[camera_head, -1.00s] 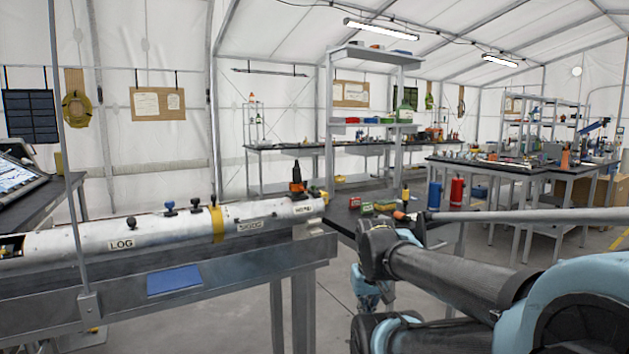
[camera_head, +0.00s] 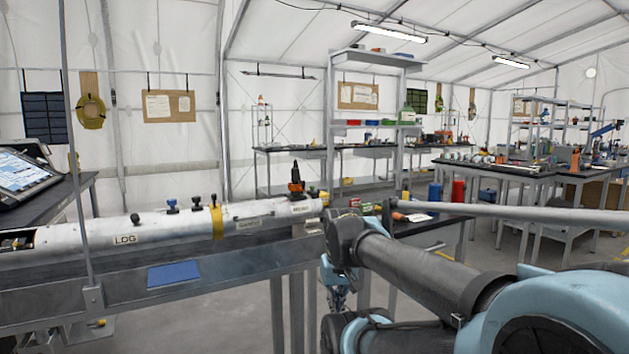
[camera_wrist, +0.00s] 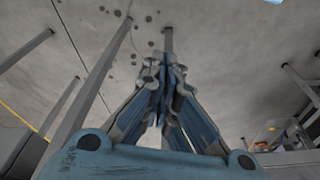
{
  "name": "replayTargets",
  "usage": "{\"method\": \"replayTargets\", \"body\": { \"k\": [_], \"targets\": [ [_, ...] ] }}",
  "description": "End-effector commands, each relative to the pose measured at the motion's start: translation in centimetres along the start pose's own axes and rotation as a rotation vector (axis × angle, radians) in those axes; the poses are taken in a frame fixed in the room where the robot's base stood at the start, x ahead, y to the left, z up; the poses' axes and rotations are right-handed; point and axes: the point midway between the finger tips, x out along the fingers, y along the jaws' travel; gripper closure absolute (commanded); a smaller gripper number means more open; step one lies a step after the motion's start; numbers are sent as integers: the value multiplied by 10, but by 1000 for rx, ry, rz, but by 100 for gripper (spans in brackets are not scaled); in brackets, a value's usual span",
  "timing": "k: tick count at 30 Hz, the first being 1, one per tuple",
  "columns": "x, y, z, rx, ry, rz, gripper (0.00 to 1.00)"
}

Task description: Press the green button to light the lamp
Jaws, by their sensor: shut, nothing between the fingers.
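I cannot make out a green button or its lamp in either view. My gripper (camera_wrist: 158,65) fills the middle of the wrist view, with its fingers together and nothing between them. It hangs over the grey floor there, among table legs, touching nothing that I can see. In the head view a small part of my gripper (camera_head: 338,288) shows below the arm, to the right of the near bench; the arm hides the rest.
A long white tube (camera_head: 100,237) marked LOG lies on the near bench (camera_head: 235,262), above a blue pad (camera_head: 174,274). A tablet (camera_head: 22,170) stands on a dark table at left. Bare floor shows between the tables.

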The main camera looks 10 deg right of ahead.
Motion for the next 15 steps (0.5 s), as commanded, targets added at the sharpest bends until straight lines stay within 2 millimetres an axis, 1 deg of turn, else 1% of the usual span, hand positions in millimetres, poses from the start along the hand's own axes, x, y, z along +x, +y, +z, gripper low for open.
{"method": "replayTargets", "body": {
  "k": [1, 2, 5, 6, 8, 9, 11, 15],
  "targets": [
    [-15, -1, -14, 29, -5, 0, 100],
    [-24, -1, -22, 51, -10, -1, 100],
    [-58, -1, -52, 137, -27, -1, 100],
    [-73, -1, -66, 175, -33, -1, 100],
    [-95, -1, -86, 234, -44, 0, 100],
    [-109, -2, -100, 271, -52, 1, 100],
    [-128, -2, -120, 329, -63, 2, 100],
    [-172, -2, -168, 461, -88, 8, 100]
  ]
}}
